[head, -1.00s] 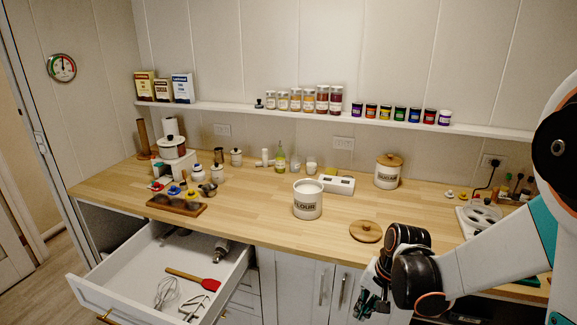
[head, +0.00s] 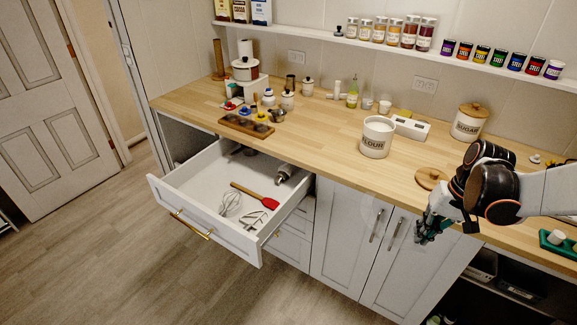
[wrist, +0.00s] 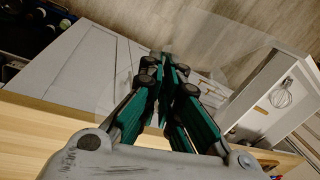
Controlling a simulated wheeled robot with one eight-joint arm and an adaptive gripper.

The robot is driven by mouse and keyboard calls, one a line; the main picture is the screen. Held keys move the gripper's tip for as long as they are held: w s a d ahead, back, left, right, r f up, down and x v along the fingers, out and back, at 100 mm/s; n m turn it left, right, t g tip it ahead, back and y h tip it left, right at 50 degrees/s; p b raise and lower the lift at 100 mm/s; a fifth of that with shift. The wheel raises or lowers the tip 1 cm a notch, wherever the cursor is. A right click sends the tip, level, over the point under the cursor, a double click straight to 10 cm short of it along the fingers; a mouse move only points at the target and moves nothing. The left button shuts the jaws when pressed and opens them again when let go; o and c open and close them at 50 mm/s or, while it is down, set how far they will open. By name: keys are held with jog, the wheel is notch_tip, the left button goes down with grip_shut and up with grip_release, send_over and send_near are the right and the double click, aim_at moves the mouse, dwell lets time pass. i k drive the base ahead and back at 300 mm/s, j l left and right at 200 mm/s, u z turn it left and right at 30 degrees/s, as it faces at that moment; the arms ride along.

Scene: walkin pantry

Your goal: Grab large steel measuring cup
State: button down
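A small steel cup (head: 277,115) stands on the wooden counter (head: 330,140), beside the right end of a dark wooden holder; it looks like a measuring cup, but its size and any marking are too small to read. My gripper (head: 430,230) is in front of the counter's edge at the right, far from the cup. In the wrist view my gripper's green fingers (wrist: 168,75) converge with their tips together, and nothing shows between them. The cup is not visible in the wrist view.
A white drawer (head: 208,228) stands open at the left, holding a whisk (head: 230,203), a red spatula (head: 270,202) and other tools. A flour canister (head: 376,140), wooden lid (head: 431,178) and sugar canister (head: 468,124) are on the counter. The floor before the drawer is clear.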

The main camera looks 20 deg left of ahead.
aim_at(248, 150)
jog(key=i+j+z, duration=0.1)
jog(key=j, duration=0.45)
jog(key=i+j+z, duration=0.1)
jog(key=j, duration=0.45)
jog(key=i+j+z, duration=0.15)
jog(key=j, duration=0.45)
